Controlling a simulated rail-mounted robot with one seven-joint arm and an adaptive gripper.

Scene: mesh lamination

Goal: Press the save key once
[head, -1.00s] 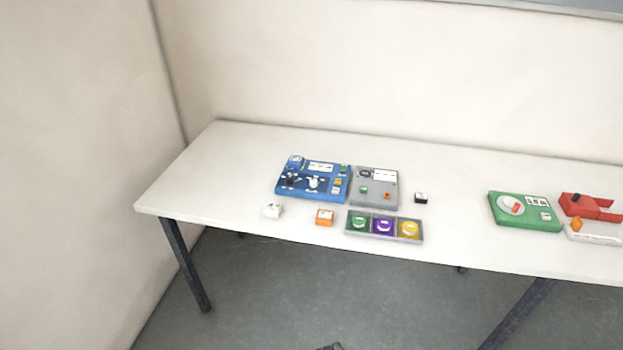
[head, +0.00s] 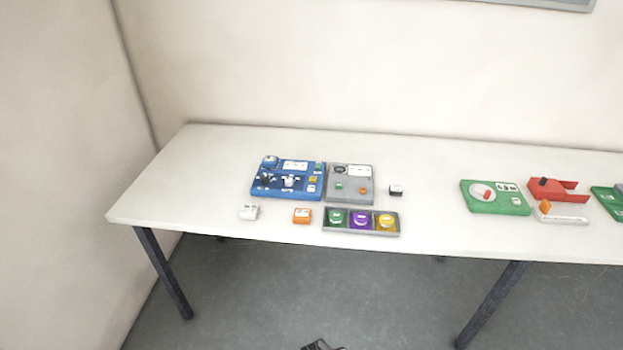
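A blue panel (head: 287,190) lies on the left half of the table, with a display, dark and white knobs and small coloured keys along its right side. A grey panel (head: 350,197) touches or nearly touches its right side and has a green button (head: 339,186) and an orange button (head: 363,190). The labels are too small to read, so I cannot tell which key is the save key. Only a dark tip of what appears to be my gripper (head: 322,345) shows at the bottom edge, well short of the table. Its fingers cannot be made out.
On the white table (head: 430,225) are a white block (head: 249,212), an orange block (head: 302,216), a black block (head: 396,190) and a grey tray (head: 326,228) with green, purple and yellow round pieces. A green panel (head: 512,203) and a red device (head: 552,190) stand right.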

